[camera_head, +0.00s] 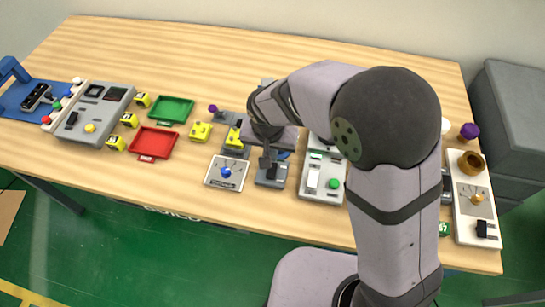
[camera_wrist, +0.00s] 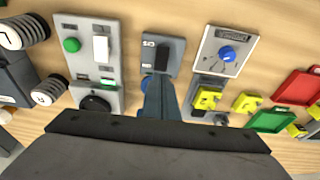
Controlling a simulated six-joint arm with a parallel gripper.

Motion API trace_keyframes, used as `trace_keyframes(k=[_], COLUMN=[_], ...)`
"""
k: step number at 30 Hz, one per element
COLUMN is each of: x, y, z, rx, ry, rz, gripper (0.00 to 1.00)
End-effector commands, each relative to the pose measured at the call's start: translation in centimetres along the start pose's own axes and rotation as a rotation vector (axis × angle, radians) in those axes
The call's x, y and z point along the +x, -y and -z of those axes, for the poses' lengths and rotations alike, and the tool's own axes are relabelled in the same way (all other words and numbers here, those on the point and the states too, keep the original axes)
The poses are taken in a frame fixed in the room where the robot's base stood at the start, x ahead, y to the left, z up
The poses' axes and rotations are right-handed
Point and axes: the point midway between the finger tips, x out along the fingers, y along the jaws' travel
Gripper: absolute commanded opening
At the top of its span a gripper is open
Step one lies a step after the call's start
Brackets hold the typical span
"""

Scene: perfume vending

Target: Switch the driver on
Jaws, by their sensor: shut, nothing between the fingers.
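A small grey box (camera_head: 271,175) with a dark switch sits on the table under my gripper (camera_head: 265,162). The wrist view shows this box (camera_wrist: 176,50), with its black switch (camera_wrist: 162,58) upright in the picture; its small label is too small to read. My gripper (camera_wrist: 157,82) is shut and empty, its tips at or just over the box near the switch. I cannot tell whether they touch it. No label naming the driver can be read. The switch's on or off position cannot be told.
A white panel with a blue knob (camera_head: 226,173) stands close left of the box, and a panel with a green button (camera_head: 334,184) close right. Yellow blocks (camera_head: 200,131), a red tray (camera_head: 153,142) and a green tray (camera_head: 171,109) lie further left. The back of the table is clear.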

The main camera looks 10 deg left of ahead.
Motion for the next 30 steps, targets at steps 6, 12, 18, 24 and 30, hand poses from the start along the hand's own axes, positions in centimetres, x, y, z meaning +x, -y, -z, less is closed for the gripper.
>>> trace_keyframes(k=[6,12,18,24,30], x=[3.0,4.8,5.5,5.6,5.7], y=[0.0,0.0,0.1,0.1,0.1], z=[0.0,0.0,0.0,0.0,0.0], rx=[-0.001,0.0,-0.001,0.0,0.0], ry=[0.002,0.001,0.0,0.0,0.0], rz=[-0.001,0.001,0.002,0.002,0.002], gripper=[0.0,0.0,0.0,0.0,0.0])
